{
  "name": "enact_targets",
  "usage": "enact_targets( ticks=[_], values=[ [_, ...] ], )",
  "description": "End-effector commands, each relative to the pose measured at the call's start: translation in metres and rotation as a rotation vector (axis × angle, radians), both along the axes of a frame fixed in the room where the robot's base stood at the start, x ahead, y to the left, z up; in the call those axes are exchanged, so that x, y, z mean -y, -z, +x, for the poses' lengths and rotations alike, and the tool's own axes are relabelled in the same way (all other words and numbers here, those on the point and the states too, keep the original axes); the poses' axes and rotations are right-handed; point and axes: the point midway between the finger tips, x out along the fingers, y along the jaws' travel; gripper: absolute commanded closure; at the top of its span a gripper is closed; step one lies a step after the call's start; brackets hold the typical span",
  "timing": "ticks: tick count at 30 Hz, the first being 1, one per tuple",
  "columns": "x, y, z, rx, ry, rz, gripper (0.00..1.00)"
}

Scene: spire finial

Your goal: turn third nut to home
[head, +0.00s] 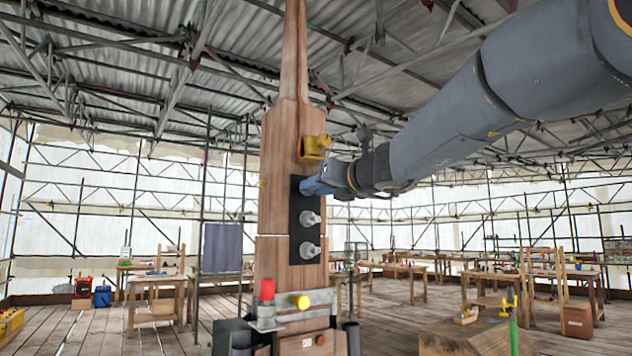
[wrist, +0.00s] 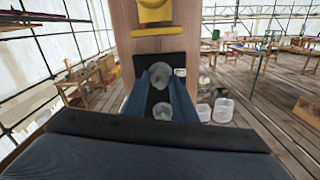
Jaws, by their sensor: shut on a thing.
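A dark vertical plate (head: 295,215) is fixed to the front of a tall wooden post. Two light grey nuts show on it in the head view, a middle one (head: 309,219) and a lower one (head: 309,250). My gripper (head: 310,187) is at the plate's top, above both, and hides whatever is there. In the wrist view, my blue fingers (wrist: 163,82) are shut on a grey nut (wrist: 160,74) at the plate. Another rounded grey part (wrist: 162,110) shows lower between the fingers. I cannot tell the held nut's turn angle.
A yellow bracket (head: 315,146) sits on the wooden post (head: 275,160) just above my gripper. A red cap (head: 267,289) and a yellow knob (head: 302,302) are on a ledge low on the post. Workbenches (head: 158,285) stand well behind, with open plank floor between.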

Motion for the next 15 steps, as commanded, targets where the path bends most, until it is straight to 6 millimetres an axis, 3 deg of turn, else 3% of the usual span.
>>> enact_targets(
  ticks=[15],
  values=[
    [-0.0007,-0.0004,-0.0005,-0.103,-0.001,0.153,0.98]
  ],
)
